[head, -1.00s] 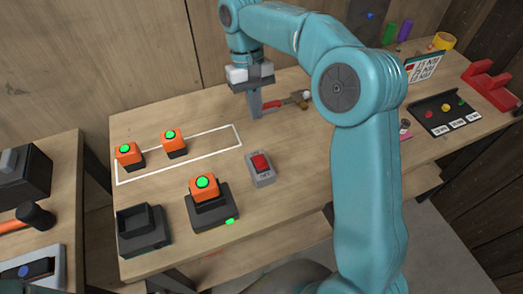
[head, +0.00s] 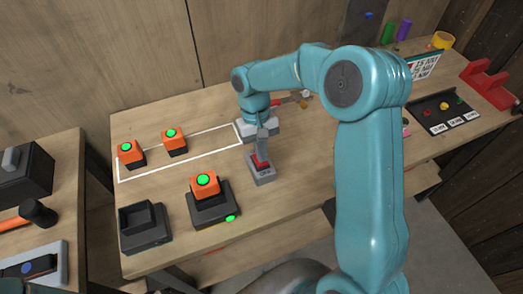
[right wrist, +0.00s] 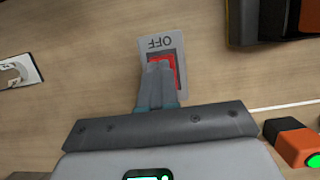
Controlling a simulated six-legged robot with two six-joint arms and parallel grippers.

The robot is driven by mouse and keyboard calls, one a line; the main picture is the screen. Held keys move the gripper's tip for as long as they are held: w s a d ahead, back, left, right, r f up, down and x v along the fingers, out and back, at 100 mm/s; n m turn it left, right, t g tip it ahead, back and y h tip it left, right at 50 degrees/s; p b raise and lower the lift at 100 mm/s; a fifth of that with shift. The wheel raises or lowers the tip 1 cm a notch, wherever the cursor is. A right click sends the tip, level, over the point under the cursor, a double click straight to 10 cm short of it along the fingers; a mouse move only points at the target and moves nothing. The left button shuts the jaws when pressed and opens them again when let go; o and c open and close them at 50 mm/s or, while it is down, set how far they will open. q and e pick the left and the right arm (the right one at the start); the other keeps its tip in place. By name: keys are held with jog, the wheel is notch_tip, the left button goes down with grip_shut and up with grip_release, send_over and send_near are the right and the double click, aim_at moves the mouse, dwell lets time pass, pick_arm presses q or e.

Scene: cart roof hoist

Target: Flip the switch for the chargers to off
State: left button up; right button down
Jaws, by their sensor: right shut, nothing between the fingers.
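The charger switch is a grey box (head: 263,177) with a red rocker (head: 261,163) on the workbench. In the right wrist view the rocker (right wrist: 178,73) shows beside my fingers, with "OFF" printed on the plate (right wrist: 150,42). My right gripper (head: 262,157) points down, shut and empty, with its fingertips at the rocker; they also cover part of it in the right wrist view (right wrist: 160,68). I cannot tell whether they touch or press it. One black charger (head: 213,214) holds an orange battery (head: 205,186) and has a lit green light. Another charger (head: 144,229) is empty. My left gripper is not in view.
Two orange batteries (head: 130,153) (head: 174,142) with green tops stand in a white-outlined area left of the switch. A black tray (head: 445,113) and a red holder (head: 490,85) are at the right. A side table with a hammer (head: 38,213) stands at far left.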

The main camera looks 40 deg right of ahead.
jog(key=shift+s+f, duration=0.15)
jog(key=shift+f, duration=0.1)
